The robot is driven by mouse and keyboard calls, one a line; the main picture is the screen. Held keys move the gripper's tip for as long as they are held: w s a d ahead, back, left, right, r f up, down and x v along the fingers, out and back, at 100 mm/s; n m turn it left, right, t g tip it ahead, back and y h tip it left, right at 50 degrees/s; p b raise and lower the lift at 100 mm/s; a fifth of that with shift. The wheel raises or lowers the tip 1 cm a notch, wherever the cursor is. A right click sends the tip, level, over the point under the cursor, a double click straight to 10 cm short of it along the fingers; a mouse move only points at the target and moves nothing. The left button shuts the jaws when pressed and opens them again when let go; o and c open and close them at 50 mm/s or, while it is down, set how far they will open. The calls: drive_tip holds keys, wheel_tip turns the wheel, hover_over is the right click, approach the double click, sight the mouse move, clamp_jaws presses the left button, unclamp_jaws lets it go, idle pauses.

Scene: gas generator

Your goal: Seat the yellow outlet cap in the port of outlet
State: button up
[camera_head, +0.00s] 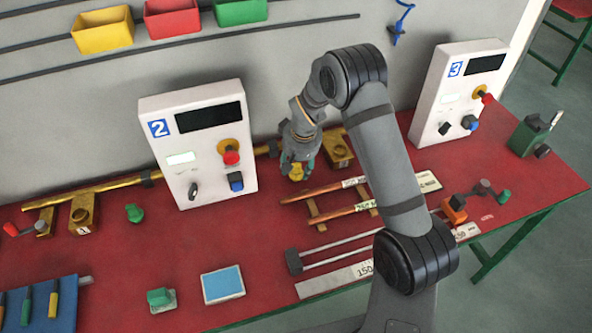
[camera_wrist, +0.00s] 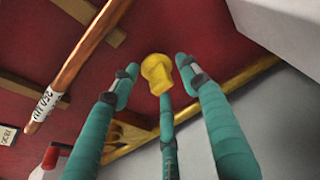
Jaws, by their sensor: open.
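The yellow outlet cap (camera_head: 297,173) is small and knob-shaped, just under my gripper (camera_head: 297,165) in the head view. In the wrist view the cap (camera_wrist: 157,72) lies between the tips of my teal fingers (camera_wrist: 160,82). The fingers are spread, and the cap appears unheld over the red table. Contact with a fingertip cannot be told. A brass block with a round port (camera_head: 338,149), which looks like the outlet, stands right of my gripper. In the wrist view this brass block (camera_wrist: 127,133) is partly hidden behind my fingers.
A white control box marked 2 (camera_head: 197,145) stands close left of my gripper. Copper pipes (camera_head: 325,190) lie on wooden supports in front. A brass rail (camera_head: 115,186) runs along the back. Red table (camera_head: 270,240) is clear left of the pipes.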

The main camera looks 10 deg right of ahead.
drive_tip(key=shift+w+f, duration=0.1)
drive_tip(key=shift+f, duration=0.35)
drive_tip(key=shift+c, duration=0.6)
clamp_jaws()
